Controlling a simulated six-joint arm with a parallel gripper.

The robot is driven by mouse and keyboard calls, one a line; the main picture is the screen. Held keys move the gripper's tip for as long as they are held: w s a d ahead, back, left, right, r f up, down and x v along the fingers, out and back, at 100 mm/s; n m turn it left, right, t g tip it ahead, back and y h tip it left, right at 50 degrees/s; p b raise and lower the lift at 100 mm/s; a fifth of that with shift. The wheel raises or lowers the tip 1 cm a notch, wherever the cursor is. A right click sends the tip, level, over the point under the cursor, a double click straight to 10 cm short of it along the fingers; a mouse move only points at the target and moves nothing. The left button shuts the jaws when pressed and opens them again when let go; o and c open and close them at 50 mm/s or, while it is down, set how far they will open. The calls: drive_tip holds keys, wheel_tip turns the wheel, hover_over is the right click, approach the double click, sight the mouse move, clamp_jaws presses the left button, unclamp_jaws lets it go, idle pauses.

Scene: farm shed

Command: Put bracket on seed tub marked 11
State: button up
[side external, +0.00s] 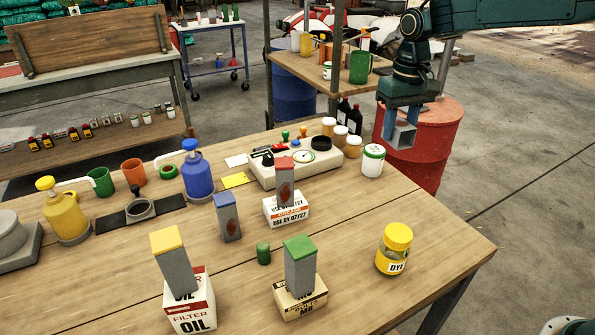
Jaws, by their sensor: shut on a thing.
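My gripper (403,112) is at the upper right, its blue fingers pointing down, shut on a small grey metal bracket (403,136). It holds the bracket in front of the red drum, apart from the tubs. A white tub with a green-ringed lid (373,162) stands upright near the table's back right edge, below and left of the bracket in the picture. I cannot read the number 11 on any tub.
A control box with a dial (295,164) stands left of the tubs. A yellow-lidded dye jar (395,250) stands front right.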

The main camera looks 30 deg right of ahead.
drive_tip(key=shift+w, duration=0.1)
drive_tip(key=shift+w+d, duration=0.2)
drive_tip(key=shift+w, duration=0.25)
drive_tip(key=n, duration=0.2)
hover_over(375, 149)
drive_tip(key=s+a, duration=0.1)
wheel_tip(375, 149, down, 3)
drive_tip(key=shift+w+d+f, duration=0.35)
drive_tip(key=shift+w+d, duration=0.15)
drive_tip(key=shift+f, duration=4)
drive_tip(key=shift+f, duration=0.1)
drive_tip(key=o, duration=1)
drive_tip(key=shift+f, duration=0.1)
drive_tip(key=shift+o, duration=0.2)
